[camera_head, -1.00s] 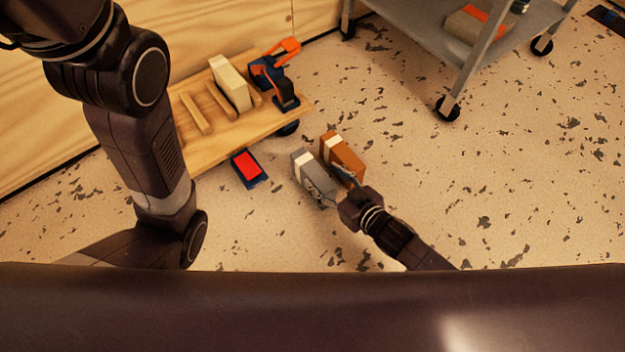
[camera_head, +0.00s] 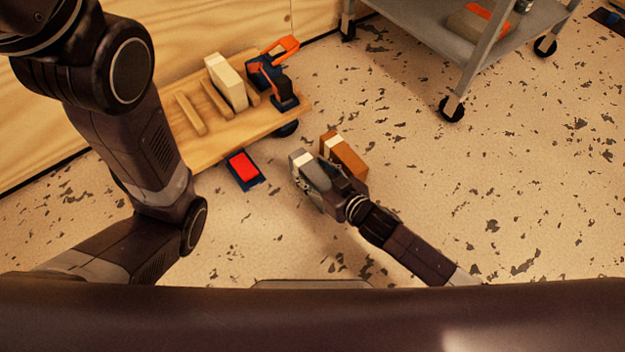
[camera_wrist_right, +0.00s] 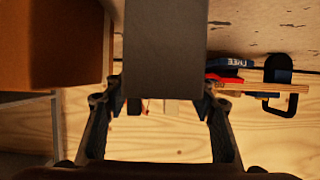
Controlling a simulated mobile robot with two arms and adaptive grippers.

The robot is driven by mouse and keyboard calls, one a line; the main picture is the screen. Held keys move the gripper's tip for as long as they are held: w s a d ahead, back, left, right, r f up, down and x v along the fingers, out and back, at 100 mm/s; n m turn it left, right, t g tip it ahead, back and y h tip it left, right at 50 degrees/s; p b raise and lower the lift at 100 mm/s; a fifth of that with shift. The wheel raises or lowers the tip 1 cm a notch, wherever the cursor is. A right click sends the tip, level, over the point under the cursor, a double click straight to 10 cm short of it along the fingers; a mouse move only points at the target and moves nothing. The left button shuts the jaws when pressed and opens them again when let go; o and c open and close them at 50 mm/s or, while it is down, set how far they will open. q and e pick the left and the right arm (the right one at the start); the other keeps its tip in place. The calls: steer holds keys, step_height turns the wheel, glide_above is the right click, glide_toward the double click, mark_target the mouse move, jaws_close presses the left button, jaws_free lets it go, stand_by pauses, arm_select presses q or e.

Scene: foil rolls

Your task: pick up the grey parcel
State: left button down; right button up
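The grey parcel (camera_head: 300,160) stands on the floor with a pale band at its top end, just left of the orange-brown parcel. My right gripper (camera_head: 325,178) reaches it from the lower right and hides part of it. In the right wrist view the grey parcel (camera_wrist_right: 165,45) lies between the two fingers of the right gripper (camera_wrist_right: 163,95), one finger against each side, with no clear gap. The right gripper looks shut on it. My left arm comes in at the left, but its gripper is out of view.
The orange-brown parcel (camera_head: 345,157) stands close beside the grey one. A wooden dolly (camera_head: 215,135) with a cream block (camera_head: 226,82) and an orange-and-blue clamp is behind left. A red-and-blue item (camera_head: 243,168) lies on the floor. A grey cart (camera_head: 500,40) stands back right; the right floor is clear.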

jaws_close()
steer(key=shift+r, duration=0.15)
steer(key=shift+r, duration=0.1)
